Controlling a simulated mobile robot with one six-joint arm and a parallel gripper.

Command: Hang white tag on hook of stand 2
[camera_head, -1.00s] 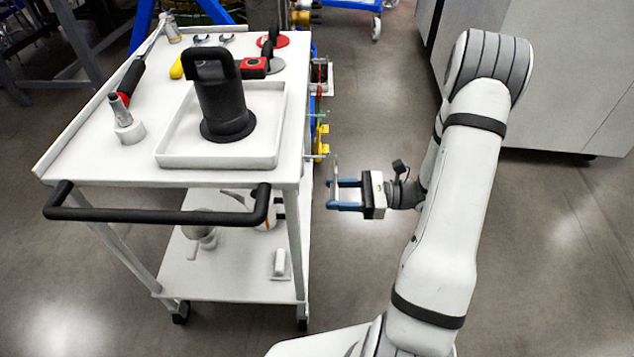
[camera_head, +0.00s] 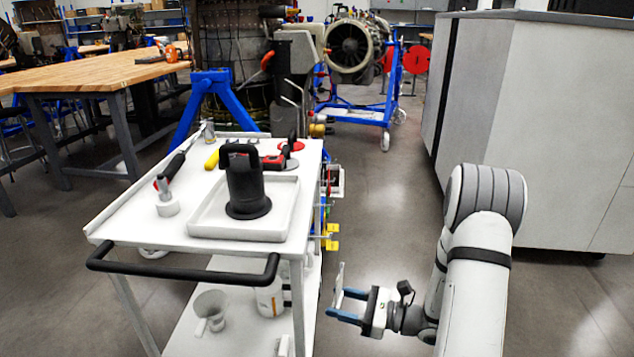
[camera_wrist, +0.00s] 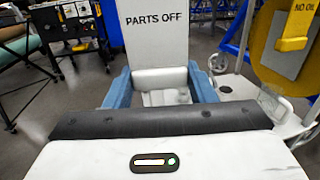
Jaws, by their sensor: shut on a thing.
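My gripper (camera_head: 347,307) with blue fingers is shut on a white tag, seen nearly edge-on in the head view (camera_head: 340,284). In the wrist view the white tag (camera_wrist: 154,50) stands upright between the fingers (camera_wrist: 160,84) and reads "PARTS OFF". The gripper is right of the white cart, below its top, over open floor. A blue wheeled stand (camera_head: 355,115) bearing a turbine engine (camera_head: 350,46) is at the back. Another blue stand (camera_head: 212,100) is behind the cart. I cannot tell which is stand 2, and no hook is clearly visible.
The white cart (camera_head: 120,215) holds a tray (camera_head: 275,222) with a black cylinder, plus tools. Yellow and red items (camera_head: 331,236) hang on its right side. A grey cabinet (camera_head: 545,120) is at right. A floor aisle (camera_head: 390,200) runs between them. A yellow "NO OIL" tag (camera_wrist: 298,30) shows in the wrist view.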

